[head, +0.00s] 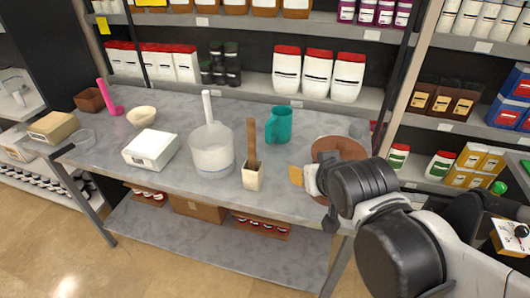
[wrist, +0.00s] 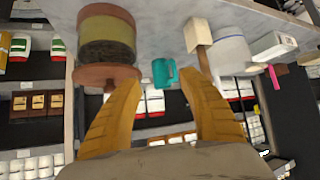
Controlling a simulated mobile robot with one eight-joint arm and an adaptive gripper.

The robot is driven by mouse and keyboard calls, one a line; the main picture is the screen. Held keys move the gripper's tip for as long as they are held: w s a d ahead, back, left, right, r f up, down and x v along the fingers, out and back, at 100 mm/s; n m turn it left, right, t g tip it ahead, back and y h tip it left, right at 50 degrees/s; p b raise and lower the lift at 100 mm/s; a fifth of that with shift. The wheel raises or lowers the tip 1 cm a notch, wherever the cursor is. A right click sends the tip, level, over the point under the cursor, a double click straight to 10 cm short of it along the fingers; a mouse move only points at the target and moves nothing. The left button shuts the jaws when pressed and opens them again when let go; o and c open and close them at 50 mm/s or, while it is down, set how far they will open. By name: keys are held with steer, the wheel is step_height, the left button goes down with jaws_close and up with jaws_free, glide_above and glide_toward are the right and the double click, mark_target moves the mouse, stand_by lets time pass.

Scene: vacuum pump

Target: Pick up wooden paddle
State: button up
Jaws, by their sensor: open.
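The wooden paddle (head: 251,139) stands upright in a small beige holder (head: 253,176) near the table's front edge. Its lower end is hidden inside the holder. In the wrist view, which is upside down, the paddle (wrist: 203,61) shows beyond the fingertips, partly behind the right-hand finger, with the holder (wrist: 197,33) above it. My gripper (head: 297,176) is to the right of the paddle in the head view, apart from it. In the wrist view its yellow fingers (wrist: 160,80) are spread wide, with nothing held between them.
A teal mug (head: 279,125) stands behind and right of the paddle. A clear container (head: 211,155) is close on its left, then a white box (head: 151,149). A round jar with a brown lid (wrist: 105,74) is near my gripper. Stocked shelves line the back.

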mark_target(252, 142)
steer(key=w+a+t+y, duration=0.1)
steer(key=w+a, duration=0.3)
steer(key=w+a+n+t+b, duration=0.1)
steer(key=w+a, duration=0.3)
steer(key=w+a+t+y, duration=0.1)
steer(key=w+a, duration=0.3)
steer(key=shift+w+f+n+y+b, duration=0.1)
steer(key=shift+f+n+y+b, duration=0.2)
steer(key=shift+f+n+b, duration=0.1)
steer(key=b+x, duration=0.1)
steer(key=x, duration=0.1)
steer(key=b+x, duration=0.1)
steer(key=x, duration=0.2)
steer(key=shift+d+f, duration=0.15)
steer(key=shift+f, duration=0.2)
steer(key=shift+w+b, duration=0.15)
steer(key=shift+b, duration=0.15)
steer(key=shift+c, duration=0.4)
jaws_close()
